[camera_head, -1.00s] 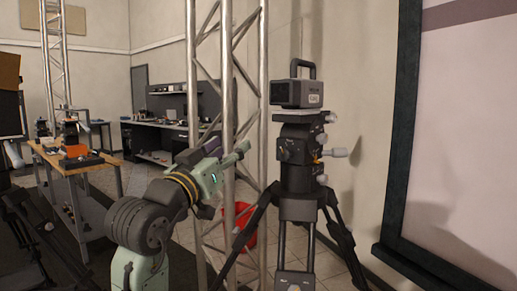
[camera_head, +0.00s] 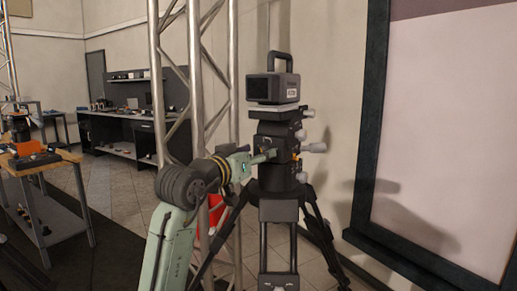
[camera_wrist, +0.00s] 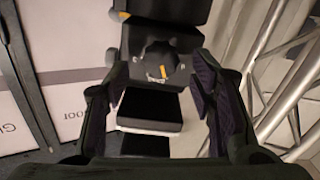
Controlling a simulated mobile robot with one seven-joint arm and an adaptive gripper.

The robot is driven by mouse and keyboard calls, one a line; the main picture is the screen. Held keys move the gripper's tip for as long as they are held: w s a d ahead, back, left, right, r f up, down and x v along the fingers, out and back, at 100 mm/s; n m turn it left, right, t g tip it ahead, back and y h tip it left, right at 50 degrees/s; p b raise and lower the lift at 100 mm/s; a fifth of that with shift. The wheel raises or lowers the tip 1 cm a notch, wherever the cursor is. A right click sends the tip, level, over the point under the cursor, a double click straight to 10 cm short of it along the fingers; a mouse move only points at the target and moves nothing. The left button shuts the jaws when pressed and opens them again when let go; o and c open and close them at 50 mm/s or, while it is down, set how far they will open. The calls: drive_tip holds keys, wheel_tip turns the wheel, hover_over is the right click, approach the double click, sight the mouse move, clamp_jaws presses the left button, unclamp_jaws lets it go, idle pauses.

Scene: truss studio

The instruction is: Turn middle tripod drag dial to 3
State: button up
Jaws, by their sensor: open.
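A tripod (camera_head: 278,214) stands right of the truss, with a boxy dark camera (camera_head: 272,88) on its head (camera_head: 275,135). In the wrist view a round dark dial (camera_wrist: 158,56) faces me, with an orange pointer mark and small pale markings near its lower edge, too small to read. My gripper (camera_head: 266,156) is at the left side of the tripod head in the head view; its tips are hard to make out there. In the wrist view my gripper (camera_wrist: 160,78) is open, its dark fingers apart on either side of the dial, with nothing held between them.
A metal truss (camera_head: 190,80) rises close behind my arm. A grey knob or handle (camera_head: 314,147) sticks out right of the tripod head. A dark-framed panel (camera_head: 365,130) stands at the right. A workbench (camera_head: 45,165) and a desk (camera_head: 130,130) are further left.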

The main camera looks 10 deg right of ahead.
drive_tip(key=shift+w+d, duration=0.5)
drive_tip(key=shift+w, duration=0.05)
drive_tip(key=shift+c, duration=0.5)
drive_tip(key=c, duration=1)
